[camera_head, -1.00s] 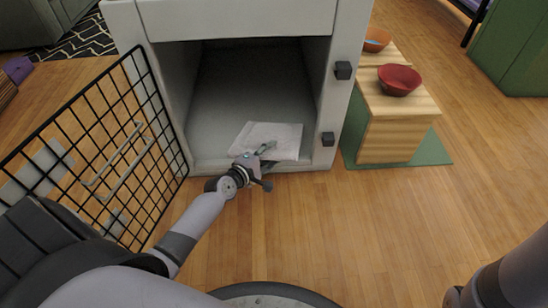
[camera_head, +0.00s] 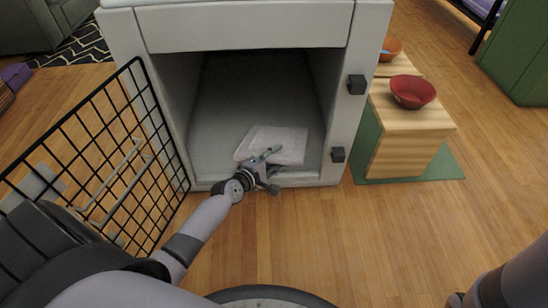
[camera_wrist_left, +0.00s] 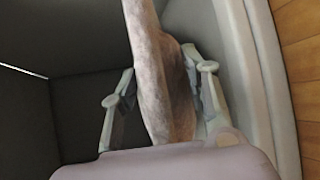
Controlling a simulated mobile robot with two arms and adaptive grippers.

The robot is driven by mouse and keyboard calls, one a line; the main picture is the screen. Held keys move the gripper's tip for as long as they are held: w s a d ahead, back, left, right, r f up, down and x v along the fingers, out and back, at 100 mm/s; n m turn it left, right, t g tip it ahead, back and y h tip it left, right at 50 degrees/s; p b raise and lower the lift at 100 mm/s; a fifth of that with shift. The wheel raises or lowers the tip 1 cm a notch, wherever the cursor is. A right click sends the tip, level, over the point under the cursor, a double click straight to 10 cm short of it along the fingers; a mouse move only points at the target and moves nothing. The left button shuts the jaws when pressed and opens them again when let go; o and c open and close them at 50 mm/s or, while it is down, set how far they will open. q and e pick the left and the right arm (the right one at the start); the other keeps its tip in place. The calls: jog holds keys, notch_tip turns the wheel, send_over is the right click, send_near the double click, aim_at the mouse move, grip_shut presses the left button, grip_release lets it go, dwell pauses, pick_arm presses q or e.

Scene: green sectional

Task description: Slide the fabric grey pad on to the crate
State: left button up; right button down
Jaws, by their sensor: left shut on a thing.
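The fabric grey pad (camera_head: 285,142) is pale and flat, and lies just inside the opening of the grey-white crate (camera_head: 200,187). My left gripper (camera_head: 268,156) is at the pad's near left part, in the crate's mouth. In the left wrist view the pad (camera_wrist_left: 160,70) stands edge-on between the two fingers of the left gripper (camera_wrist_left: 160,100), which is shut on it. The crate's wire door (camera_head: 100,160) stands open to the left. Of the right arm, only a grey link shows at the lower right; its gripper is not in view.
A light wooden step (camera_head: 410,150) with a red bowl (camera_head: 413,91) and an orange bowl (camera_head: 389,48) stands right of the crate on a green mat (camera_head: 440,168). Black latches (camera_head: 356,84) stick out from the crate's right post. The wooden floor (camera_head: 330,230) in front is clear.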

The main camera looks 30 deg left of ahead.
pick_arm(q)
jog(key=o, duration=0.9)
jog(key=shift+o, duration=0.2)
jog(key=shift+s, duration=0.1)
